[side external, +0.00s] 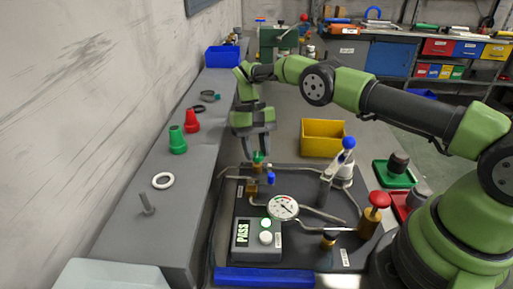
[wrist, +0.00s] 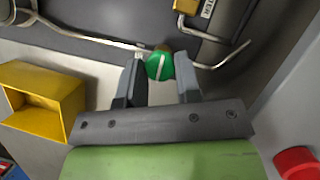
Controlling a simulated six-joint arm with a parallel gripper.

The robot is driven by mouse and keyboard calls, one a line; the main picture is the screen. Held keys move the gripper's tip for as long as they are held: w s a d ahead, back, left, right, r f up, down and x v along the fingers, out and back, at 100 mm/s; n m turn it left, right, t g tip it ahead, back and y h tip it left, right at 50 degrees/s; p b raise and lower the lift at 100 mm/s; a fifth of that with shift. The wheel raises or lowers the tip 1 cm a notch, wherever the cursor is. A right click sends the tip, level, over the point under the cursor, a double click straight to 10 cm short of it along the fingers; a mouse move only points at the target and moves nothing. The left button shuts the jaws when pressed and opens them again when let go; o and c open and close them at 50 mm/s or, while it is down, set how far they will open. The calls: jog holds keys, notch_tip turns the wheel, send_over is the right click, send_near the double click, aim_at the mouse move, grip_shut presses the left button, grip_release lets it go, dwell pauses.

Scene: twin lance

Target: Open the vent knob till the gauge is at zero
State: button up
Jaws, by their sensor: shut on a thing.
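The green knob (side external: 258,157), which I take for the vent knob, stands on a brass fitting at the back left of the dark rig plate. It has a pale line across its top in the wrist view (wrist: 160,66). My gripper (side external: 257,150) points down over it, and its fingertips (wrist: 160,70) are shut on its two sides. The round white gauge (side external: 283,207) sits in front of the knob. Its needle is too small to read surely.
A blue knob (side external: 270,177) is close to the green one. A blue-tipped lever (side external: 348,143) and red knob (side external: 379,199) stand to the right. A yellow bin (side external: 322,152) lies behind.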

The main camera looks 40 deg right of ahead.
aim_at(256, 152)
jog(key=o, duration=0.9)
notch_tip(256, 152, up, 10)
